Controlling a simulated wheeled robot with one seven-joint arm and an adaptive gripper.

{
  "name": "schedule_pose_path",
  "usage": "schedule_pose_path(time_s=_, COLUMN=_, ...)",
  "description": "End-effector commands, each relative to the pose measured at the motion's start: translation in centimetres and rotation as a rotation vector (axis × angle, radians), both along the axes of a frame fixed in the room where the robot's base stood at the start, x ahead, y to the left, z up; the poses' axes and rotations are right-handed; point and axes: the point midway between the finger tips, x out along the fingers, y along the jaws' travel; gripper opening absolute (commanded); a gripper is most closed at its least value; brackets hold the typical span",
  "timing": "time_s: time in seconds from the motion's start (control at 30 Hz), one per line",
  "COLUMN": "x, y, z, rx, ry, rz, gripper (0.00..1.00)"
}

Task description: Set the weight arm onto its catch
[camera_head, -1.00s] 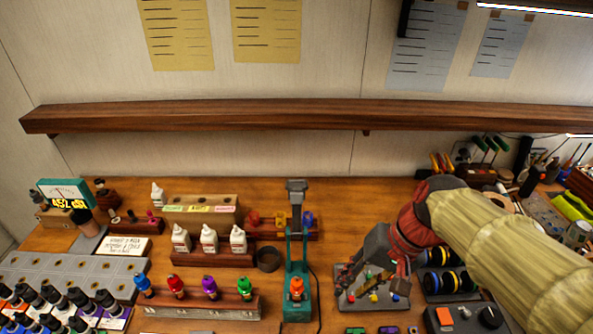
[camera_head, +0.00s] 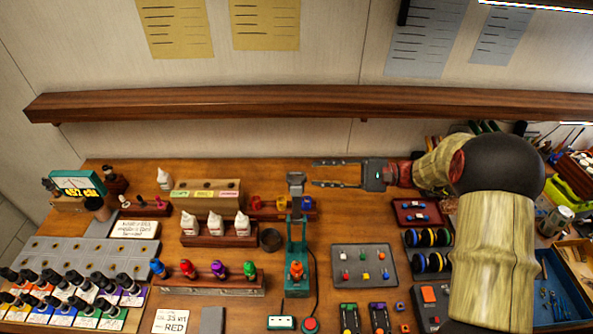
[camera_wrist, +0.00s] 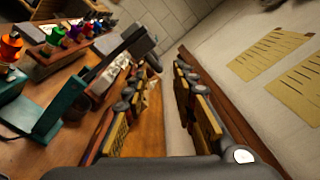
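A teal press-like stand (camera_head: 302,248) is at the middle of the bench, with an orange bottle (camera_head: 296,271) at its front. The weight arm shows as a grey block (camera_head: 296,181) at the stand's upper end; in the wrist view, its grey block (camera_wrist: 139,43) ends a slanting bar left of the fingers. I cannot clearly tell the catch. My gripper (camera_head: 315,173) is open and empty, its fingers pointing left and lying just right of the grey block. In the wrist view the padded fingers (camera_wrist: 157,82) are wide apart, with nothing between them.
A wooden shelf (camera_head: 200,103) runs along the wall behind. Left of the stand are a rack of coloured bottles (camera_head: 215,283) and white bottles (camera_head: 216,224). Right of it is a grey tray (camera_head: 348,278) with small coloured parts. A dark cable lies beside the stand.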

Motion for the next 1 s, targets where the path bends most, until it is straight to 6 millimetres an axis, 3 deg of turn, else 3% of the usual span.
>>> schedule_pose_path(time_s=0.43, x=0.3, y=6.3, z=0.0, rx=-0.005, ry=0.000, rz=0.004, gripper=0.27)
schedule_pose_path(time_s=0.83, x=0.3, y=7.0, z=0.0, rx=-0.004, ry=0.001, rz=0.002, gripper=0.27)
schedule_pose_path(time_s=1.0, x=0.3, y=7.0, z=0.0, rx=-0.004, ry=0.001, rz=0.002, gripper=0.17)
